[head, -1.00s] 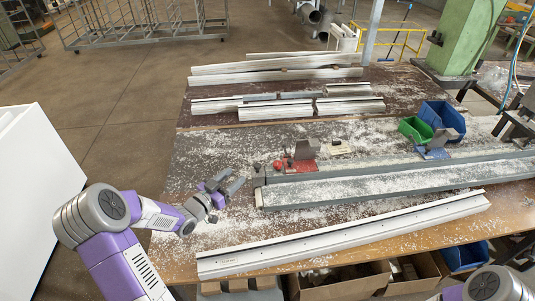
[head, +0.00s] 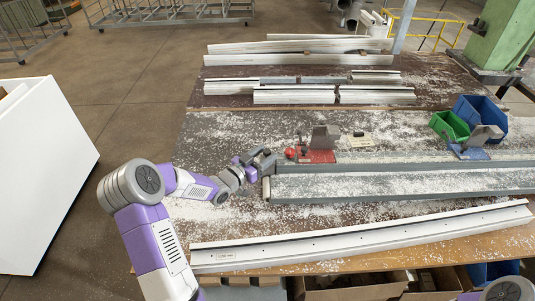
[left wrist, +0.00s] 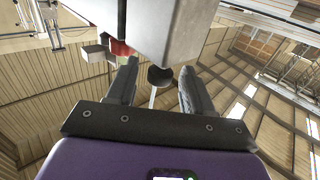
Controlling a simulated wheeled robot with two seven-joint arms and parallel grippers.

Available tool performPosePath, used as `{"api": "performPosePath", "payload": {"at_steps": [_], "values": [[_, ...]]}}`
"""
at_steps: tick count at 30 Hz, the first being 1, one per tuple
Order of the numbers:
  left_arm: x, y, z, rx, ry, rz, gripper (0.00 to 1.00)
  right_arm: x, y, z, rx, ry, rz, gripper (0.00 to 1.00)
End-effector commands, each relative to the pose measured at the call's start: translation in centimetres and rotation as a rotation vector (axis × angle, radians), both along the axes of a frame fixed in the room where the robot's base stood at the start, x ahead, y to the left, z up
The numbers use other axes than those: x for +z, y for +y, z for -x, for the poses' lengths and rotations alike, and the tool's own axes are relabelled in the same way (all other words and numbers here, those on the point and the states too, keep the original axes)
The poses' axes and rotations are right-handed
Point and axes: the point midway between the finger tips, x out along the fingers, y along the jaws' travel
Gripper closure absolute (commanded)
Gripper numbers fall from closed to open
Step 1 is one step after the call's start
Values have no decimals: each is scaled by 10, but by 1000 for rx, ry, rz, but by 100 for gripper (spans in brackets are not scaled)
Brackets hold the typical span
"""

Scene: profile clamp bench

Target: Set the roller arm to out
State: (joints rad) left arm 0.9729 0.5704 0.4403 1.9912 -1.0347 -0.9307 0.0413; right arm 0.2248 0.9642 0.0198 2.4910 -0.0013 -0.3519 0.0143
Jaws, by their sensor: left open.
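My left gripper (head: 264,158) is open at the left end of the long grey clamp rail (head: 400,183). In the left wrist view the two dark fingers of this gripper (left wrist: 155,82) stand either side of a dark round knob on a thin pale stem, which looks like the roller arm (left wrist: 160,76). The fingers appear apart from it. The grey rail end (left wrist: 178,30) fills the top of that view. In the head view the roller arm cannot be made out behind my gripper. My right gripper is outside both views.
A red block with a grey plate (head: 321,150) and a red knob (head: 291,153) stand just beyond the rail's left end. A long white profile (head: 360,238) lies in front. Green (head: 449,125) and blue (head: 481,115) bins stand at right. More profiles (head: 300,58) lie behind.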

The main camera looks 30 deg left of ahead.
Motion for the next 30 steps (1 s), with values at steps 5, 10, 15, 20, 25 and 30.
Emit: {"api": "performPosePath", "payload": {"at_steps": [5, 10, 15, 20, 25, 30], "values": [[0, -3, -14, 1, 0, 0, 49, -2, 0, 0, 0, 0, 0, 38], [0, -4, -16, 1, 1, 0, 49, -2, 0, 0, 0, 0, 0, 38], [0, -4, -16, 1, 1, 0, 58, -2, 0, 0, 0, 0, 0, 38], [0, -3, -15, 1, 1, 0, 82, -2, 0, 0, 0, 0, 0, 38], [0, -3, -15, 1, 1, 0, 100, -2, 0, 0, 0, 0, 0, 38], [0, -3, -15, 1, 1, 0, 100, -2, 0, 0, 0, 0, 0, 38]]}}
